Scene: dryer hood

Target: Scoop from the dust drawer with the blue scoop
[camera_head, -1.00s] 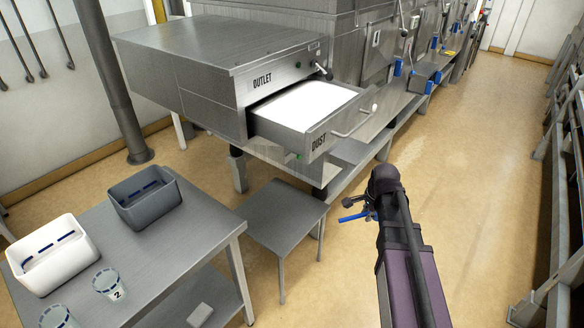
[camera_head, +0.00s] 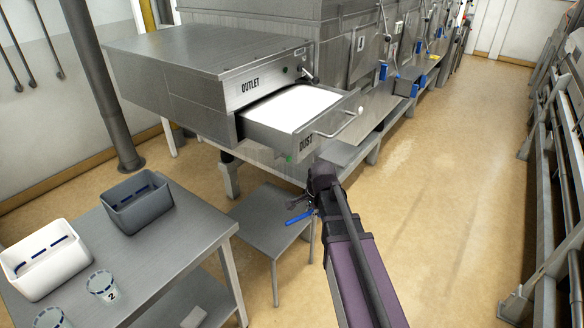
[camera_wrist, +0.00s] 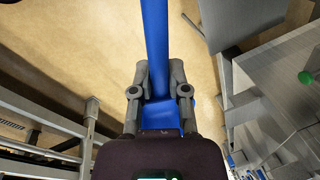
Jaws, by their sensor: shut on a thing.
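The dust drawer (camera_head: 262,137) is pulled out below the outlet unit (camera_head: 215,90), and white powder (camera_head: 295,107) fills it. My gripper (camera_head: 300,208) is below and in front of the drawer, beside the low metal stand, apart from the drawer. It is shut on the blue scoop (camera_head: 299,217), whose blue part points left in the head view. In the wrist view my gripper (camera_wrist: 159,90) has both fingers around the blue scoop (camera_wrist: 156,45), which runs up out of the picture. The scoop's far end is cut off there.
A steel table (camera_head: 165,245) at left bears a grey bin (camera_head: 137,203), a white bin (camera_head: 45,262) and cups, one marked 2 (camera_head: 103,287). A low metal stand (camera_head: 268,218) is below the drawer. The floor at right (camera_head: 450,180) is clear.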

